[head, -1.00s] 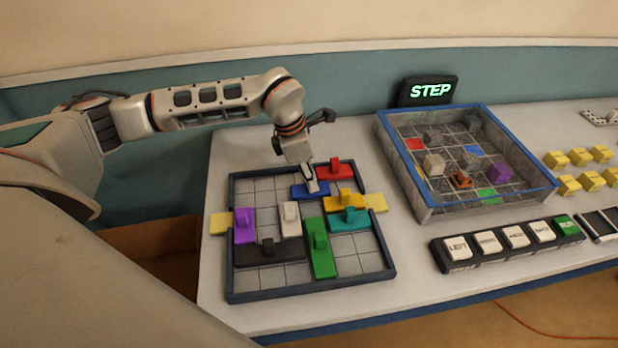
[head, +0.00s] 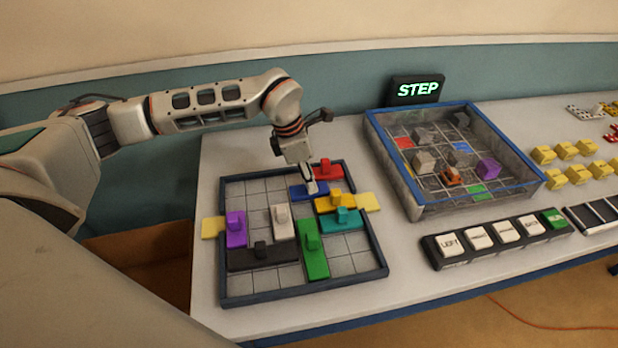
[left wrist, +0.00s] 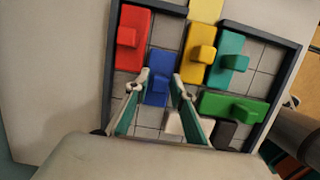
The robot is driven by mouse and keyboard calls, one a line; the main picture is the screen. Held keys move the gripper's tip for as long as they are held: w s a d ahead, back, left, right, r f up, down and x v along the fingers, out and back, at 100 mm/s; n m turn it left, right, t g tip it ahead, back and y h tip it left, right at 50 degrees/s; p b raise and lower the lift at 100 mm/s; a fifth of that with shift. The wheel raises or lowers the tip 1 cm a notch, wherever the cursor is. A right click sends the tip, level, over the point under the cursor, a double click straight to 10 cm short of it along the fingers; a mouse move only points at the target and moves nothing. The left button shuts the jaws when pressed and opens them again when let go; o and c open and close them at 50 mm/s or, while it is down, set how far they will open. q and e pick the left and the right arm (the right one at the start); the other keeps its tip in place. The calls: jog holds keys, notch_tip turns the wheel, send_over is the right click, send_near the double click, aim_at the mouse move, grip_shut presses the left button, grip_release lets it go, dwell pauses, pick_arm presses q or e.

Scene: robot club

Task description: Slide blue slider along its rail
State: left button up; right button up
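The blue slider (head: 300,191) lies in the upper part of the dark-framed sliding-block board (head: 282,297), just left of and below the red slider (head: 327,171). My left gripper (head: 309,187) points down over the blue slider and covers its knob in the head view. In the left wrist view, the two fingertips (left wrist: 160,80) stand apart on either side of the blue slider (left wrist: 159,63). Blue shows between them; firm contact with the knob cannot be made out. My right gripper is in neither view.
Purple, white, black, green, teal and yellow sliders share the board, with bare grid at upper left and lower right. A walled arena (head: 455,201), a key panel (head: 497,245) and loose yellow blocks (head: 566,151) stand to the right.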

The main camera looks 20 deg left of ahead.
pick_arm(q)
jog(key=p+v, duration=0.2)
jog(key=v, duration=0.2)
jog(key=shift+w+d+r+p, duration=0.1)
jog(key=shift+w+d+p, duration=0.2)
jog(key=shift+d+p, duration=0.1)
jog(key=shift+d+p+v, duration=0.15)
jog(key=shift+p+v, duration=0.4)
jog(key=shift+v, duration=0.15)
jog(key=shift+d+p+v, duration=0.1)
jog(key=shift+p+v, duration=0.4)
jog(key=shift+v, duration=0.2)
jog(key=shift+w, duration=0.15)
